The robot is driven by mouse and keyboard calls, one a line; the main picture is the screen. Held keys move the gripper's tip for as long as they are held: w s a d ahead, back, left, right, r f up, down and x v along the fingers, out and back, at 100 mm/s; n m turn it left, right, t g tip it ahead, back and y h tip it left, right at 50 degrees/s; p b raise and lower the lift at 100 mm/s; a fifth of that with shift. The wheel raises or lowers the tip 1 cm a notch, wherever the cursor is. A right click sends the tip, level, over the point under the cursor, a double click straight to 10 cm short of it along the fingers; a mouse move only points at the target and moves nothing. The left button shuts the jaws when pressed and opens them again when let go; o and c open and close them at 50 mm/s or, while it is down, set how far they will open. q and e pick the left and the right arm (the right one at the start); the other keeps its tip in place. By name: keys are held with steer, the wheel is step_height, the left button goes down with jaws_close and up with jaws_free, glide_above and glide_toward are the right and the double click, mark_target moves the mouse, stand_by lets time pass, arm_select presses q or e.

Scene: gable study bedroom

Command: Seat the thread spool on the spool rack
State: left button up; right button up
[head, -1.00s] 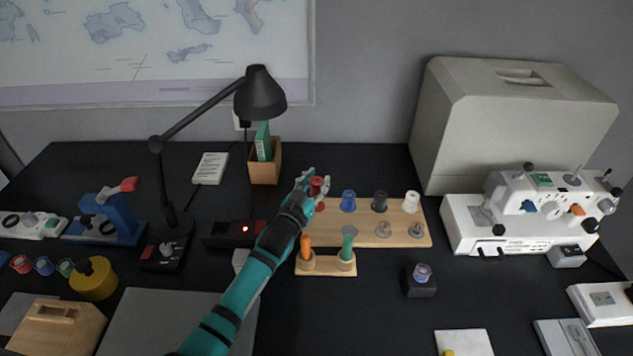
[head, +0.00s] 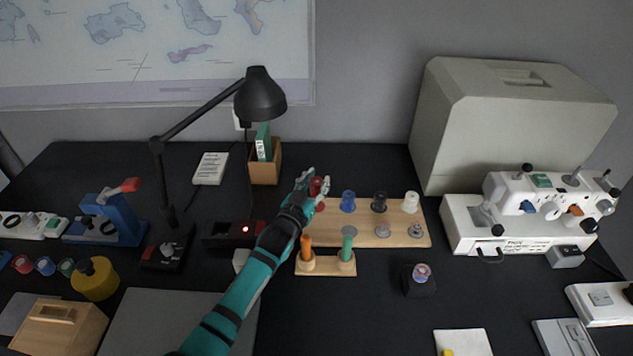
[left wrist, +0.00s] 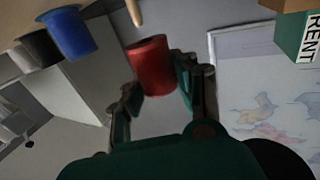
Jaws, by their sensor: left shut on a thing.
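My left gripper (head: 314,183) is shut on a red thread spool (head: 316,187) at the left end of the wooden spool rack (head: 363,236). In the left wrist view the red spool (left wrist: 150,62) sits between the two fingers (left wrist: 158,88). A red patch shows on the rack just below the held spool. Blue (head: 348,201), black (head: 379,202) and white (head: 411,202) spools stand to the right in the rack's back row. The gripper partly hides the rack's left end, and I cannot tell whether the spool touches it. My right gripper is not in view.
A small wooden holder (head: 327,268) with orange and green tools stands in front of the rack. A black block (head: 420,286) with a small round item is at front right. The sewing machine (head: 520,238) is right; the lamp (head: 260,95) and cardboard box (head: 265,172) are left.

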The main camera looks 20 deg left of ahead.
arm_select(q)
steer(key=shift+f+b, duration=0.85)
steer(key=shift+f, duration=0.25)
steer(key=shift+r, duration=0.1)
steer(key=shift+r+p, duration=0.55)
steer(key=shift+p, duration=0.15)
steer(key=shift+p, duration=0.35)
stand_by(1.2)
steer(key=shift+f+b, duration=0.55)
steer(key=shift+f, duration=0.1)
steer(key=o, duration=1.1)
steer(key=shift+f, duration=0.1)
